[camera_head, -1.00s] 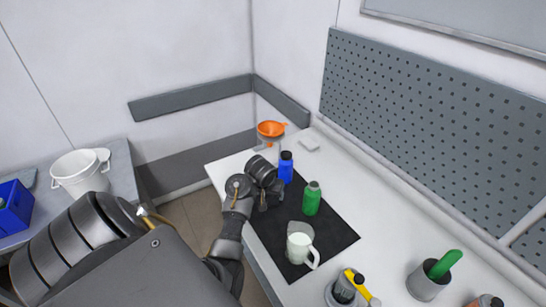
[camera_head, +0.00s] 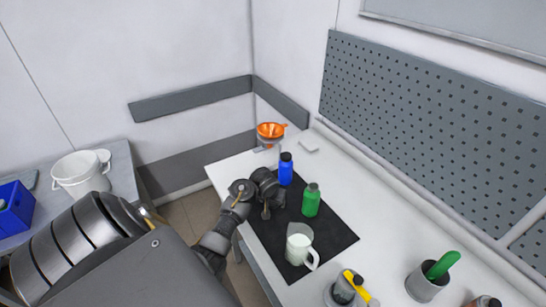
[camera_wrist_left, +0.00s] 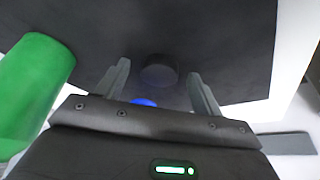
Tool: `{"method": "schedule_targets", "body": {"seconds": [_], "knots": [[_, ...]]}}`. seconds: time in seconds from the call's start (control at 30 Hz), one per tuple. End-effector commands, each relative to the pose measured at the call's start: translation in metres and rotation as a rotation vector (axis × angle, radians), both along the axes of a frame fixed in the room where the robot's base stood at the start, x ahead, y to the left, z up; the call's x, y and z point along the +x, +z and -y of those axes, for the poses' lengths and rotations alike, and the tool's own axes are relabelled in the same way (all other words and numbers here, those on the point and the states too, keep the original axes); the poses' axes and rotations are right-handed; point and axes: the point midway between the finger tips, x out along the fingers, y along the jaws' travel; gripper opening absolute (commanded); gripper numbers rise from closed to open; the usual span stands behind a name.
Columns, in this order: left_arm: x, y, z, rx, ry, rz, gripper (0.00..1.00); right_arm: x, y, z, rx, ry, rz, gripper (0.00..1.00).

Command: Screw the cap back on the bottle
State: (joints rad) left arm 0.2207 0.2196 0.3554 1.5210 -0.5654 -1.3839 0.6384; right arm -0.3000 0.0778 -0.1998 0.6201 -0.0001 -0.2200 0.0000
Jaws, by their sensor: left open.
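The blue bottle (camera_head: 286,172) stands upright on the dark mat (camera_head: 268,240), with a black cap (camera_head: 286,157) at its top. The green bottle (camera_head: 311,203) stands nearer and to the right; it also fills the left edge of the left wrist view (camera_wrist_left: 30,85). My left gripper (camera_head: 267,208) is left of both bottles, low over the mat. In the left wrist view its fingers (camera_wrist_left: 160,82) are apart, with a dark round thing (camera_wrist_left: 159,70) beyond the gap and a blue patch (camera_wrist_left: 143,102) below it. I cannot tell whether the gripper touches anything.
A white jug (camera_head: 299,248) stands at the mat's near end. An orange funnel (camera_head: 270,131) is at the back corner. A grey cup with a green handle (camera_head: 428,283) and a yellow-handled tool (camera_head: 353,278) are at the front right.

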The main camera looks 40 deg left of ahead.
Motion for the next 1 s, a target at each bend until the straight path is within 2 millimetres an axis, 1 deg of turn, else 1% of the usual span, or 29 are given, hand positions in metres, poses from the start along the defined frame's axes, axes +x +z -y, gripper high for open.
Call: {"method": "schedule_targets", "body": {"seconds": [0.17,0.5,0.53,0.83,1.0], "knots": [[0.0001,0.0002,0.0002,0.0,0.0,0.0,0.67,0.0,-0.0001,0.0012,-0.001,0.001,0.0,0.75],[0.0002,0.0004,0.0003,0.0,0.0,0.001,0.23,0.0,0.0,0.0024,-0.003,0.001,0.0,0.75],[0.0002,0.0004,0.0003,-0.001,0.0,0.0,0.2,0.0,0.0,0.0024,-0.003,0.001,0.0,0.75],[0.0005,0.0008,0.0006,0.0,-0.001,0.001,0.2,-0.0001,0.0,0.0024,-0.003,0.001,0.0,0.75],[0.0045,0.007,0.005,-0.001,-0.009,0.004,0.2,-0.0002,0.0,0.0023,-0.002,0.001,-0.001,0.75]]}}
